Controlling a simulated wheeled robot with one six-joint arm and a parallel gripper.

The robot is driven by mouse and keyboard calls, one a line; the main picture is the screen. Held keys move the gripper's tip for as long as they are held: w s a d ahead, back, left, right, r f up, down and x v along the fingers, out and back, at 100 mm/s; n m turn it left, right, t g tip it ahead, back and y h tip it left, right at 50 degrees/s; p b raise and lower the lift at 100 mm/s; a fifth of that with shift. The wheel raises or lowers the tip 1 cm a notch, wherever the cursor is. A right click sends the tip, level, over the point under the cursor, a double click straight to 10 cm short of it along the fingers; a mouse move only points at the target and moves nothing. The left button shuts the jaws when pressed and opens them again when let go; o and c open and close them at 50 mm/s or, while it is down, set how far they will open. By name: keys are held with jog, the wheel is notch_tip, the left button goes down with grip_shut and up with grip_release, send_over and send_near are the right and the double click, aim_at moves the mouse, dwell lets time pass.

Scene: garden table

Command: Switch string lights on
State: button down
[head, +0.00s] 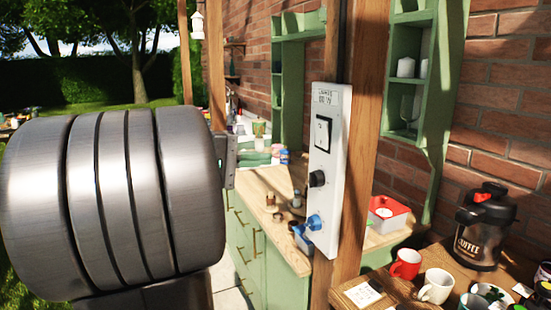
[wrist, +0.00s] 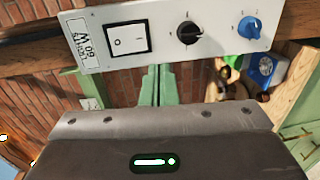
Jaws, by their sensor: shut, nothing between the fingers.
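A white control panel (head: 325,170) is fixed upright to a wooden post. Near its top is a white rocker switch (head: 322,133) in a black frame, below a printed label. The switch also shows in the wrist view (wrist: 126,39), with a round mark and a line mark; I cannot tell which side is pressed. Below it are a black knob (head: 317,179) and a blue knob (head: 314,222). My gripper (head: 230,160) is shut and empty, left of the panel and apart from it, mostly hidden behind my arm. Its grey body fills the lower wrist view.
A wooden post (head: 360,120) stands beside the panel. Behind are a green cabinet (head: 262,230) with a cluttered wooden top and green shelves (head: 412,70). At right, a table holds a coffee pot (head: 482,225), a red mug (head: 405,263) and a white mug (head: 436,286).

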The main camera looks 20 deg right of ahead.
jog(key=shift+a+f, duration=0.1)
jog(key=shift+a, duration=0.7)
jog(key=shift+d, duration=0.1)
